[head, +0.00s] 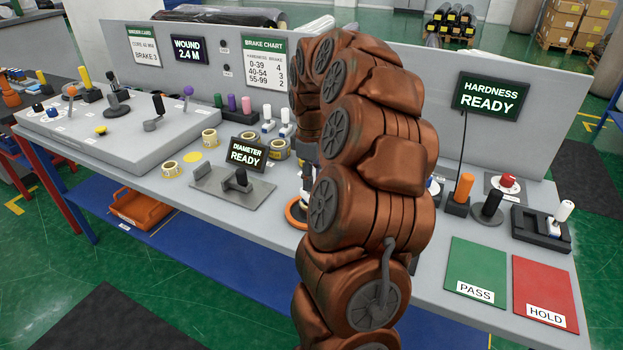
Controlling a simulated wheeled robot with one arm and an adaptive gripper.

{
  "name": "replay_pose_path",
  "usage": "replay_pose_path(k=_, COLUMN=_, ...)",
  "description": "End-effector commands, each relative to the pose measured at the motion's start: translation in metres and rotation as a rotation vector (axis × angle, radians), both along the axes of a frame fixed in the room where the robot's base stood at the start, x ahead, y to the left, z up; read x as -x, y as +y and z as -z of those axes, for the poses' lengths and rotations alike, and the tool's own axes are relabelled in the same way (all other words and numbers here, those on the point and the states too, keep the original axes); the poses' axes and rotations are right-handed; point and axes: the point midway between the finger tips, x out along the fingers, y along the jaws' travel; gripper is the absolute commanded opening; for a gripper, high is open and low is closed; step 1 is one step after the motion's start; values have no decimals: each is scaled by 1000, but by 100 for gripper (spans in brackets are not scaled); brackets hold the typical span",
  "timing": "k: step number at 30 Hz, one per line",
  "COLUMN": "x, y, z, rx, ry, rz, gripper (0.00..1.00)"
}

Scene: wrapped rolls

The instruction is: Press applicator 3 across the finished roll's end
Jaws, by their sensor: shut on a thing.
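My gripper (308,168) shows only as a grey and pale sliver at the left edge of my arm, which hides most of it. It is shut on what appears to be a white applicator; its number cannot be read. Below it, an orange ring (294,213) on the bench is partly hidden by my arm. I cannot tell whether the applicator touches anything there. Two white-handled applicators with blue parts, one on the left (268,119) and one on the right (285,121), stand behind. The finished roll cannot be made out clearly.
A diameter gauge plate (229,191) with a READY sign (246,153) lies left of my arm. Right of my arm are an orange post (462,188), a green PASS mat (476,267) and a red HOLD mat (541,285).

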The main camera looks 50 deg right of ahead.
Motion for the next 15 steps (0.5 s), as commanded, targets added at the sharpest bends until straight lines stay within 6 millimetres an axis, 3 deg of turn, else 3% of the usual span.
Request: replay_pose_path(k=15, x=-1, y=-1, z=-39, rx=5, ry=-6, rz=1, gripper=0)
